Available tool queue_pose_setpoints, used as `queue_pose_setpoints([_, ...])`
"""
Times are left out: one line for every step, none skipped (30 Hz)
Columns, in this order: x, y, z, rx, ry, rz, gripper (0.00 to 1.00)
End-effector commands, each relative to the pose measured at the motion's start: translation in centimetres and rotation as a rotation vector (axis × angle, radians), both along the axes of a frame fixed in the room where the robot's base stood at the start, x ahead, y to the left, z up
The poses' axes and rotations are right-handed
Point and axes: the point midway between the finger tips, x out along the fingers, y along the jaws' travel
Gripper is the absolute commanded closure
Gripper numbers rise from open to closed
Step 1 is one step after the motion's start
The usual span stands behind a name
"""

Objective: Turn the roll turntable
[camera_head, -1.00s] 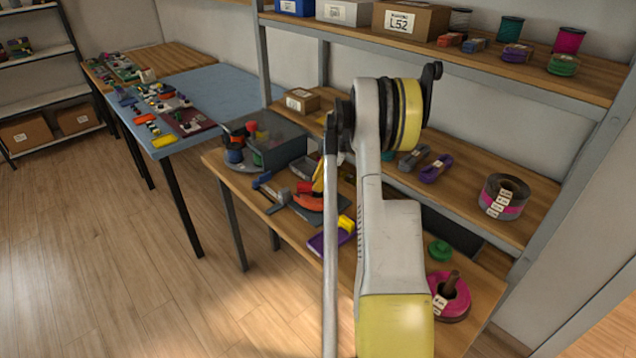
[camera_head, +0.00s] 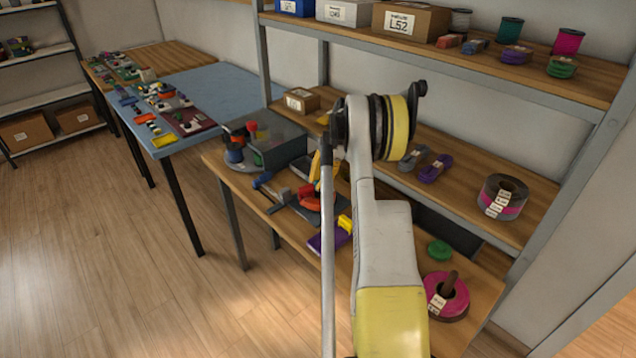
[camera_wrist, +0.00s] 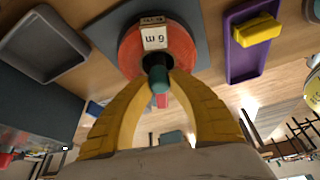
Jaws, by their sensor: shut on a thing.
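The roll turntable is an orange-red disc (camera_wrist: 181,46) on a dark grey plate (camera_wrist: 105,28), with a white label and a dark centre opening. It also shows in the head view (camera_head: 309,198), partly hidden by my arm. My gripper (camera_wrist: 158,77) has its yellow fingers closed around a small teal knob (camera_wrist: 159,79) at the disc's near edge, by the centre opening. In the head view my gripper (camera_head: 318,166) is over the turntable; its fingertips are hard to make out there.
Beside the turntable is a purple tray (camera_wrist: 240,62) with a yellow block (camera_wrist: 257,29). A grey bin (camera_wrist: 45,45) is on the other side. A dark box (camera_head: 277,143) stands behind, and a magenta roll (camera_head: 455,290) and green spool (camera_head: 439,248) are at the right. A shelf post (camera_head: 262,60) rises behind.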

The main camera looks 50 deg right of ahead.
Motion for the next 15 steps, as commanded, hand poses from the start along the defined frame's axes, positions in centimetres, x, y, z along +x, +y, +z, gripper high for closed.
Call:
queue_pose_setpoints([0.02, 0.05, -0.03, 0.001, 0.002, 0.024, 1.00])
queue_pose_setpoints([0.01, 0.06, -0.04, 0.001, 0.002, 0.039, 1.00])
queue_pose_setpoints([0.02, 0.08, -0.05, 0.002, 0.002, 0.059, 1.00])
queue_pose_setpoints([0.03, 0.07, -0.05, 0.002, 0.001, 0.074, 1.00])
queue_pose_setpoints([0.04, 0.08, -0.05, 0.002, 0.002, 0.089, 1.00])
queue_pose_setpoints([0.06, 0.08, -0.04, 0.001, 0.001, 0.110, 1.00])
queue_pose_setpoints([0.06, 0.08, -0.02, 0.001, 0.001, 0.124, 1.00])
queue_pose_setpoints([0.06, 0.09, -0.02, 0.001, 0.001, 0.140, 1.00])
queue_pose_setpoints([0.05, 0.10, -0.02, 0.002, 0.002, 0.159, 1.00])
queue_pose_setpoints([0.04, 0.10, -0.04, 0.002, 0.002, 0.175, 1.00])
queue_pose_setpoints([0.04, 0.09, -0.06, 0.001, 0.003, 0.189, 1.00])
queue_pose_setpoints([0.05, 0.09, -0.06, 0.001, 0.002, 0.210, 1.00])
queue_pose_setpoints([0.06, 0.08, -0.06, 0.001, 0.001, 0.224, 1.00])
queue_pose_setpoints([0.06, 0.09, -0.04, 0.001, 0.001, 0.240, 1.00])
queue_pose_setpoints([0.05, 0.10, -0.02, 0.002, 0.002, 0.259, 1.00])
